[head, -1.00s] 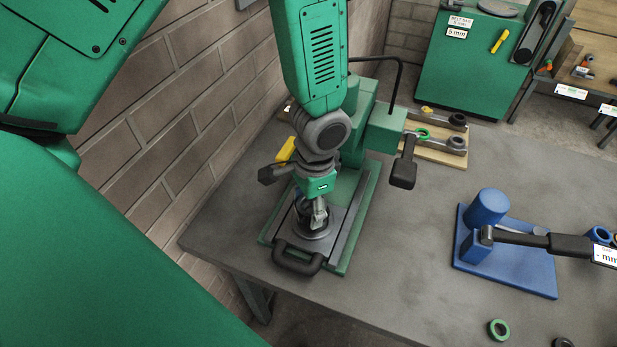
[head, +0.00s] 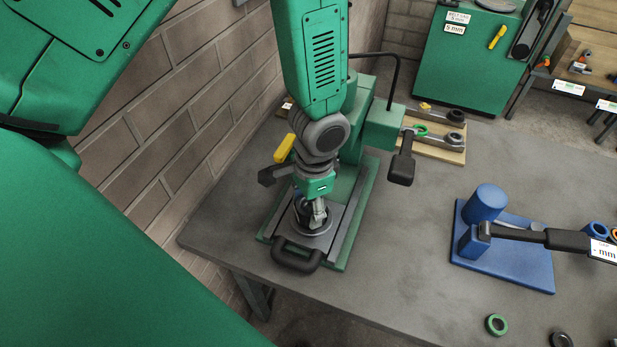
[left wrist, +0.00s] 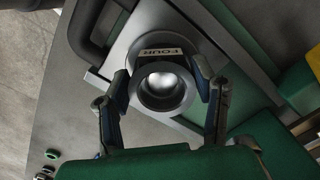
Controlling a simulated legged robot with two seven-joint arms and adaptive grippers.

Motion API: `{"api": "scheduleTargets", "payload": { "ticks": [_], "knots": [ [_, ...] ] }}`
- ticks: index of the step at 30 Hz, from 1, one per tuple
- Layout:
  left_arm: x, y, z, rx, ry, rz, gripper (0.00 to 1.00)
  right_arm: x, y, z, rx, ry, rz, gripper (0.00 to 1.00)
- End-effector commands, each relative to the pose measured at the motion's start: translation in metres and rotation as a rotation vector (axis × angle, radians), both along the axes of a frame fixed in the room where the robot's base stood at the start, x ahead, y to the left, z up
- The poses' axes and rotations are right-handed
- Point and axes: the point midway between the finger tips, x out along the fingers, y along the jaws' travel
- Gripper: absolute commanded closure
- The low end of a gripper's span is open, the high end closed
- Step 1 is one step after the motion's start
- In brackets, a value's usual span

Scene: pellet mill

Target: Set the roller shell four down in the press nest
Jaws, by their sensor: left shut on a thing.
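The roller shell four, a grey metal ring with a "FOUR" label, shows in the left wrist view (left wrist: 163,88) between the two fingers of my left gripper (left wrist: 162,80). In the head view my left gripper (head: 318,214) points down over the green press and is shut on the shell, which is mostly hidden there. The press nest (head: 312,233) is a round grey seat on a sliding plate with a black handle; it also shows in the left wrist view (left wrist: 150,22). The shell is at the nest; I cannot tell whether it touches the bottom. My right gripper is not in view.
The green press column and black lever (head: 402,168) stand close behind my left arm. A blue fixture (head: 503,250) sits on the table to the right, with loose rings (head: 497,324) in front. A wooden board (head: 436,145) lies behind. A brick wall stands at left.

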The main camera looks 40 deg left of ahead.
Motion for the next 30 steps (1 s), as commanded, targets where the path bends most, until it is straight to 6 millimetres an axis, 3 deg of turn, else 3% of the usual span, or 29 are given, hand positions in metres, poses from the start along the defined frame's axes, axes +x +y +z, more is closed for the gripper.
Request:
{"api": "scheduleTargets", "payload": {
  "ticks": [18, 30],
  "knots": [
    [0.0006, -0.0001, -0.0082, 0.0, -0.001, 0.0, 1.0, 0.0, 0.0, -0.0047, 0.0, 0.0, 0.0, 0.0],
    [0.0007, -0.0002, -0.0011, 0.0, -0.001, 0.001, 1.0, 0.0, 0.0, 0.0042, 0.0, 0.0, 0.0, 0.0]
  ]
}}
